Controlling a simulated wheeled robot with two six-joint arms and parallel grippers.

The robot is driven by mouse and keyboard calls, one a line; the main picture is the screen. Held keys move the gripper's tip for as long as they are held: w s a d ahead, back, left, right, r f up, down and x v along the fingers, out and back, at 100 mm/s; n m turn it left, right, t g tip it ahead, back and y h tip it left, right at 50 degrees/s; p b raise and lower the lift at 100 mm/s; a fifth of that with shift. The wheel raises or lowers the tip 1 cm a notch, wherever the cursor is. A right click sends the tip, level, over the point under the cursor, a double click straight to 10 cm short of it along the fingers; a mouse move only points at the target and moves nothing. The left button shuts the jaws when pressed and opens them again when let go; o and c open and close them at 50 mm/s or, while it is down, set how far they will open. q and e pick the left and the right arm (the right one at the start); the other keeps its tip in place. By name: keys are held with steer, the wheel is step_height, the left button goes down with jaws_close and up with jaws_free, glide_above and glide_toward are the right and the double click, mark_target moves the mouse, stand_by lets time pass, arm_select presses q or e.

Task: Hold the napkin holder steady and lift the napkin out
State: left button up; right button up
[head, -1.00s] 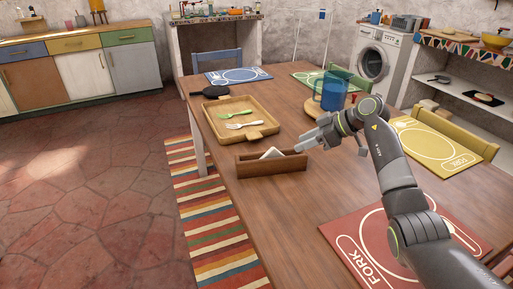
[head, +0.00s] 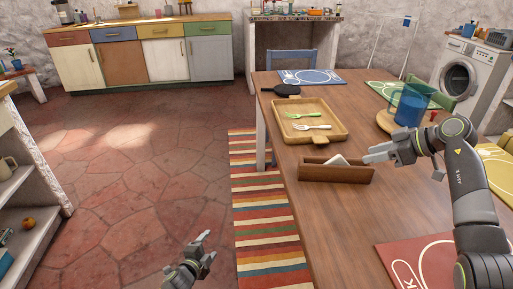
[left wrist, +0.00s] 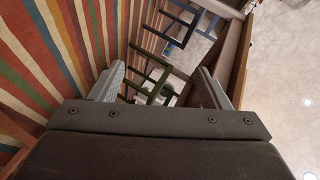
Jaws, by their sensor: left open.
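The napkin holder (head: 335,174) is a low brown wooden box near the table's left edge. A white napkin (head: 337,160) stands tilted in it, its upper part showing above the rim. My right gripper (head: 368,154) is just right of the napkin, over the holder's right end; whether it touches the holder or how far its fingers are apart is unclear. My left gripper (head: 207,248) is open and empty, low in the picture, left of the table and over the floor. In the left wrist view its two fingers (left wrist: 160,85) are spread with nothing between them.
A wooden tray (head: 341,134) with a green and a white fork lies behind the holder. A blue pitcher (head: 410,106) stands beyond my right gripper. A red placemat (head: 432,262) is at the front right. A striped rug (head: 262,215) runs beside the table (head: 335,215).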

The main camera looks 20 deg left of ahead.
arm_select(q)
steer(key=w+d+r+m+t+h, duration=0.2)
steer(key=w+d+r+m+h, duration=0.15)
steer(key=w+r+m, duration=0.35)
steer(key=m+g+h, duration=1)
steer(key=m+g, duration=0.3)
steer(key=m, duration=1.7)
glide_toward(310, 165)
steer(key=w+a+r, duration=0.1)
steer(key=a, duration=0.5)
steer(key=x, duration=1.7)
steer(key=shift+a+f, duration=0.15)
steer(key=shift+f, duration=0.2)
steer(key=shift+y, duration=0.25)
steer(key=c, duration=1.3)
